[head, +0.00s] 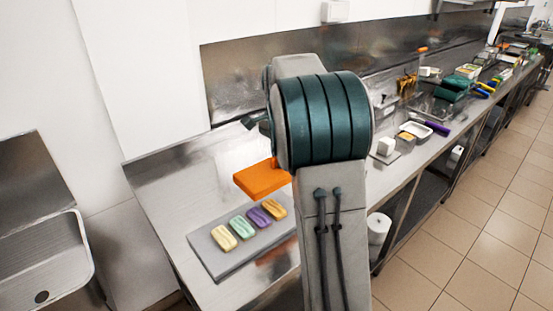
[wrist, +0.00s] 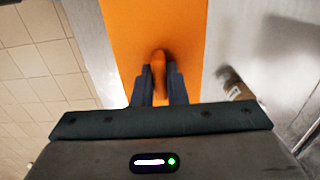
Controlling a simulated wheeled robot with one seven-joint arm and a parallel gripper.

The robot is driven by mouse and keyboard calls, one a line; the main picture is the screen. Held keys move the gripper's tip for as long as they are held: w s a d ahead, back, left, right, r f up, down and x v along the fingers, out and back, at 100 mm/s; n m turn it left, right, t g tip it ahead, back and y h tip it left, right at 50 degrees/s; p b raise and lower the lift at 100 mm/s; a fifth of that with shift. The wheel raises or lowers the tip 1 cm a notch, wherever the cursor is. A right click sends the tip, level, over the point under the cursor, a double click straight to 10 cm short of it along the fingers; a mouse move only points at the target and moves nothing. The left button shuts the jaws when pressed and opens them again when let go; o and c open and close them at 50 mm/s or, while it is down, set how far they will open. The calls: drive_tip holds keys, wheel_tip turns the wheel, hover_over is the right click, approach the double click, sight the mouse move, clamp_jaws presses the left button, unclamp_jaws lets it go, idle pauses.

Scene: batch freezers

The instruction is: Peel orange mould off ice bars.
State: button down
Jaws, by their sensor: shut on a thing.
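The orange mould (head: 262,180) hangs above the steel counter, behind the ice bars in the head view. In the wrist view the mould (wrist: 130,35) fills the upper middle, and my gripper (wrist: 159,80) is shut on its orange tab. Several ice bars lie in a row on a grey tray: a pale yellow one (head: 223,238), a mint green one (head: 241,226), a purple one (head: 259,217) and a golden yellow one (head: 274,208). The mould is apart from the bars. In the head view my arm hides the gripper's fingers.
The grey tray (head: 213,262) lies on the steel counter (head: 165,190). A sink (head: 45,260) is at the left. Farther along the counter at right stand a white block (head: 386,146), a white container (head: 415,129) and several other items. The tiled floor (head: 490,230) at right is clear.

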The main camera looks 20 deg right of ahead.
drive_tip(key=shift+r, duration=0.15)
drive_tip(key=shift+r+p, duration=1.6)
drive_tip(key=shift+r, duration=0.05)
drive_tip(key=shift+r, duration=0.1)
drive_tip(key=shift+r+p, duration=2.1)
drive_tip(key=shift+r, duration=0.25)
